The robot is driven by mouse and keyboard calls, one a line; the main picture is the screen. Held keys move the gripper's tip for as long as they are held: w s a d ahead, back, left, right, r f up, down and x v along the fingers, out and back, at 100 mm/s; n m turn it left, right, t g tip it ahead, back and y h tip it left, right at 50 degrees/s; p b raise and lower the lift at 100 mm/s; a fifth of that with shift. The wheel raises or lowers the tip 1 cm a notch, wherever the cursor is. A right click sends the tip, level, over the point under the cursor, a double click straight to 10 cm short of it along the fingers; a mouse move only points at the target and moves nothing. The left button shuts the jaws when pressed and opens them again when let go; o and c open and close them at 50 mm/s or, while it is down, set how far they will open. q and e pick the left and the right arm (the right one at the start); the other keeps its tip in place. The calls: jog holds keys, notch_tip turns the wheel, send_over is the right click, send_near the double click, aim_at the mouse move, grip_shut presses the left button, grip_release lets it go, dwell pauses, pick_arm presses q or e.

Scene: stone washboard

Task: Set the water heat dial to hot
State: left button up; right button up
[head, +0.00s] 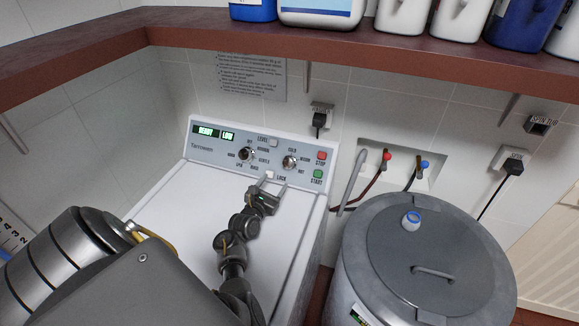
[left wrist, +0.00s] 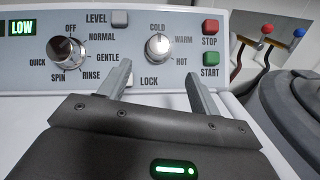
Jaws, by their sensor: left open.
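The water heat dial (head: 289,162) is a round silver knob on the white washing machine's control panel. In the left wrist view the same dial (left wrist: 158,46) has the labels COLD, WARM and HOT around its top and right side. I cannot clearly tell which label it points to. My left gripper (head: 276,184) is open and empty, just below and in front of the dial. In the left wrist view its two fingers (left wrist: 158,72) are spread, with the dial above the gap between them. My right gripper is not in view.
A cycle dial (head: 246,154) sits left of the heat dial. Red STOP (head: 321,155) and green START (head: 318,174) buttons are close on its right. A shelf (head: 230,38) with bottles overhangs the back. A grey spin tub (head: 430,250) stands at the right.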

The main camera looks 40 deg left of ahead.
aim_at(287, 164)
pick_arm(q)
jog(key=b+x, duration=0.3)
jog(key=x, duration=0.1)
jog(key=b+x, duration=0.4)
jog(key=x, duration=0.1)
jog(key=shift+w+a+f+b, duration=0.1)
jog(key=shift+w+f+b, duration=0.05)
jog(key=shift+f+b, duration=0.15)
jog(key=shift+w+a+r+b, duration=0.1)
jog(key=shift+w+r+b, duration=0.05)
jog(key=shift+w+b, duration=0.15)
jog(key=shift+w+a+r+b, duration=0.1)
jog(key=shift+w+b, duration=0.05)
jog(key=shift+w, duration=0.25)
jog(key=c, duration=1)
jog(key=shift+o, duration=0.2)
